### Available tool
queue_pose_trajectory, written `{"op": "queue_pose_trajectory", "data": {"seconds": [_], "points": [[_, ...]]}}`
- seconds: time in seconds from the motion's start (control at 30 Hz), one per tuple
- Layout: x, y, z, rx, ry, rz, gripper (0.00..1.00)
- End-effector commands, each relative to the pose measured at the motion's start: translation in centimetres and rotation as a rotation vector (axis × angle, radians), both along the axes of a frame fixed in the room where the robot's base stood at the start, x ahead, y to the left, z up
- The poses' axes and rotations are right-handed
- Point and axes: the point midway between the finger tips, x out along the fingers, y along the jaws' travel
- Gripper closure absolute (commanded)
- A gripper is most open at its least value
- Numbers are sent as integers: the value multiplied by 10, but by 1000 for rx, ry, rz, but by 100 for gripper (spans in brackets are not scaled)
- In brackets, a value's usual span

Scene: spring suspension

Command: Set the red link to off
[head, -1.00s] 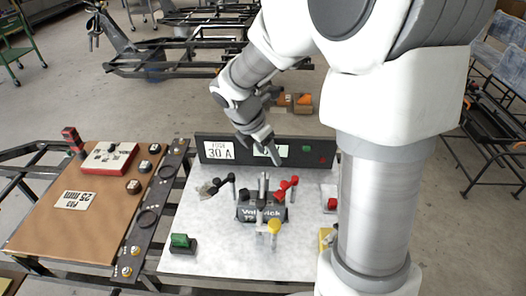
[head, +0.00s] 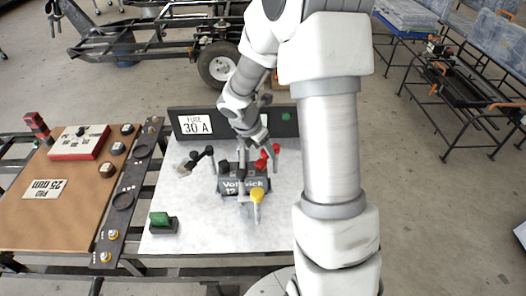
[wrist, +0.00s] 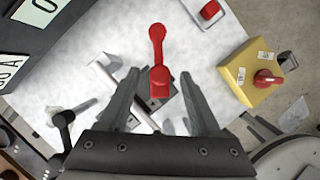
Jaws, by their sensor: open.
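In the head view the red link (head: 276,150) shows at the right of the dark battery block (head: 245,187), partly behind my gripper (head: 260,143). I cannot tell how high the fingers are above the link.
A yellow box (wrist: 240,82) with a red rotary knob stands at the right in the wrist view. A green switch (head: 161,220) sits front left. A dark panel (head: 184,124) stands behind the board.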

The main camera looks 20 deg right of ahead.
Motion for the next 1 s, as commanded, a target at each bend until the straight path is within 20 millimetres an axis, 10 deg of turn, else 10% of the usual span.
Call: {"op": "queue_pose_trajectory", "data": {"seconds": [0.33,0.7,1.0], "points": [[1,-1,-4,0,0,0,36],[1,-1,-4,0,0,0,100],[1,-1,-3,0,0,0,100]]}}
